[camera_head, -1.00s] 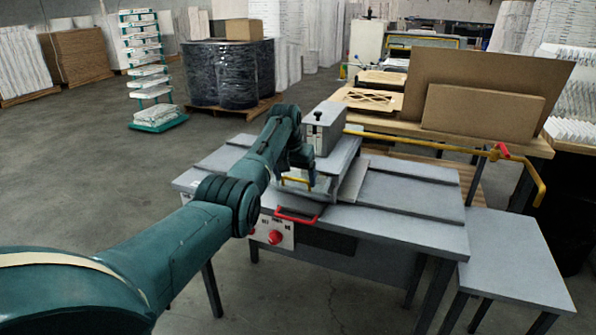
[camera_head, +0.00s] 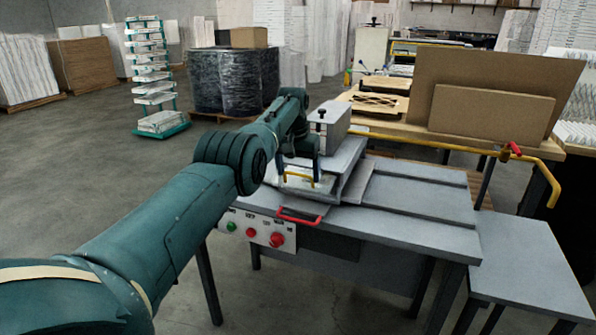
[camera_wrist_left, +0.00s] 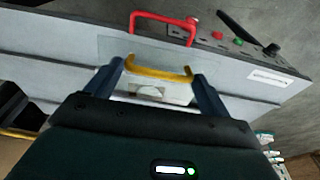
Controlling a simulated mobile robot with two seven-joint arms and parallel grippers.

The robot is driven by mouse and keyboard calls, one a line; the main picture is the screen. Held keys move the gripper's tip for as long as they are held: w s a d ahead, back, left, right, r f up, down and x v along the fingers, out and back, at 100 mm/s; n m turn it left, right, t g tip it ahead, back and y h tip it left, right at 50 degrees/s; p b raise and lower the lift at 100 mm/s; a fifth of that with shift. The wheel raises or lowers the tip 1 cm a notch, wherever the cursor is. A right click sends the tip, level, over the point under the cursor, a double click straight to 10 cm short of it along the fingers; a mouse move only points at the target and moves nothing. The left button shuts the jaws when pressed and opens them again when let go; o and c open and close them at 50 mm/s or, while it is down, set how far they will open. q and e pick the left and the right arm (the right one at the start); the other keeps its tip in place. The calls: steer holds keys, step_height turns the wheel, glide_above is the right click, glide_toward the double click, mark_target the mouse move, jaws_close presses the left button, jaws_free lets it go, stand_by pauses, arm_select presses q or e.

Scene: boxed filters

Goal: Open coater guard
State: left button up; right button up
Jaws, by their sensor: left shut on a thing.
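The coater (camera_head: 400,206) is a grey bench machine. Its clear guard (camera_head: 308,186) is at the front of the raised housing, with a yellow handle (camera_head: 298,177). My left gripper (camera_head: 301,172) is at that handle. In the left wrist view, the yellow handle (camera_wrist_left: 158,74) spans between the two dark fingers of my left gripper (camera_wrist_left: 160,75), which is shut on it. The guard looks tilted up in the head view; its full extent is partly hidden by my arm. My right gripper is not in view.
A red handle (camera_head: 300,217) projects from the bench front, above a panel (camera_head: 257,232) with green and red buttons. A yellow rail (camera_head: 450,147) runs behind the coater. A grey side table (camera_head: 525,260) stands at right.

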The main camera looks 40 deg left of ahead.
arm_select(q)
steer(key=o, duration=1)
steer(key=shift+w+r, duration=0.15)
steer(key=shift+r, duration=0.1)
steer(key=shift+c, duration=0.2)
steer(key=shift+o, duration=1)
steer(key=shift+d, duration=0.1)
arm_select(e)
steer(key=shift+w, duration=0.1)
arm_select(q)
steer(key=shift+f, duration=0.15)
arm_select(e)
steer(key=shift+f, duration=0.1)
arm_select(q)
steer(key=shift+s+r+b, duration=0.3)
steer(key=shift+r+b, duration=0.35)
steer(key=shift+b, duration=0.55)
step_height(320, 180, up, 12)
steer(key=s, duration=0.2)
steer(key=shift+d+p, duration=0.25)
steer(key=shift+p, duration=0.1)
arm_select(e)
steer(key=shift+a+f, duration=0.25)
